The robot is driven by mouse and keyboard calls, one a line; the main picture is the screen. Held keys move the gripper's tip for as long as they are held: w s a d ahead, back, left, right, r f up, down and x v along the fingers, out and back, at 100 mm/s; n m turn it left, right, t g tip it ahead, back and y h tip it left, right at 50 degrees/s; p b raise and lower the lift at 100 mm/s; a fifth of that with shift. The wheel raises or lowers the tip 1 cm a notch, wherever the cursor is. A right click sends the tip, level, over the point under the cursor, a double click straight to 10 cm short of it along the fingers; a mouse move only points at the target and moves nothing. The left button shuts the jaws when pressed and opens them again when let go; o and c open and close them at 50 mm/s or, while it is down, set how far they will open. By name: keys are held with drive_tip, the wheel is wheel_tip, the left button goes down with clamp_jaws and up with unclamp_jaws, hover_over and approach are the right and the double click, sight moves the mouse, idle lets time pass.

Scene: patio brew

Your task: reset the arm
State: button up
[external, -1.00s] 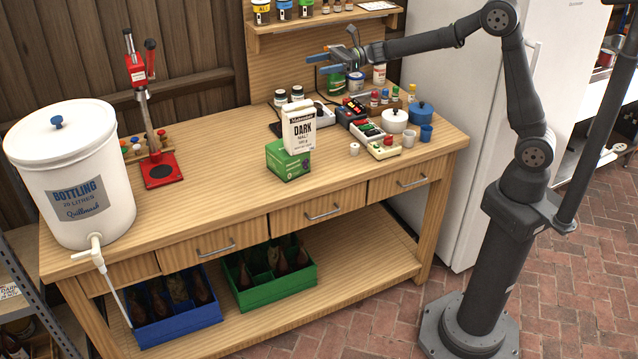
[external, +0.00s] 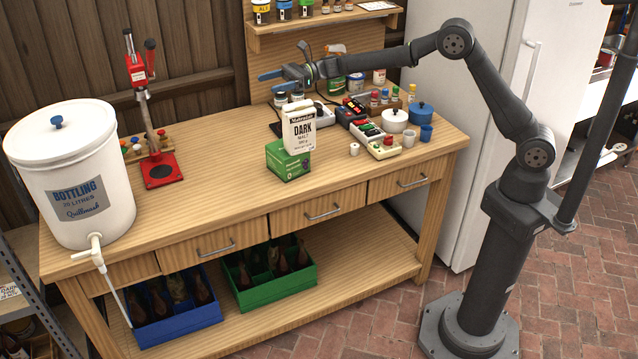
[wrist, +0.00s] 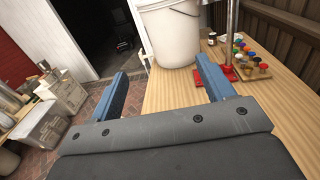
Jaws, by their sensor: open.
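My gripper (external: 270,82) is open and empty.
The malt packet stands on a green box (external: 288,160). A white bottling bucket (external: 75,165) and a red capper (external: 160,170) stand at the left. Pots, jars and small devices crowd the back right. A shelf (external: 330,20) hangs behind. The bench's middle left is clear.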

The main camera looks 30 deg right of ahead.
drive_tip(key=a+f, duration=0.3)
drive_tip(key=a, duration=0.4)
drive_tip(key=shift+s+f+g, duration=0.2)
drive_tip(key=shift+s+g, duration=0.05)
drive_tip(key=shift+g, duration=0.05)
drive_tip(key=d+r, duration=0.3)
drive_tip(key=d, duration=0.5)
drive_tip(key=d+r+t, duration=0.1)
drive_tip(key=d+r, duration=0.3)
drive_tip(key=d, duration=0.4)
drive_tip(key=shift+s+d, duration=0.3)
drive_tip(key=shift+s, duration=0.15)
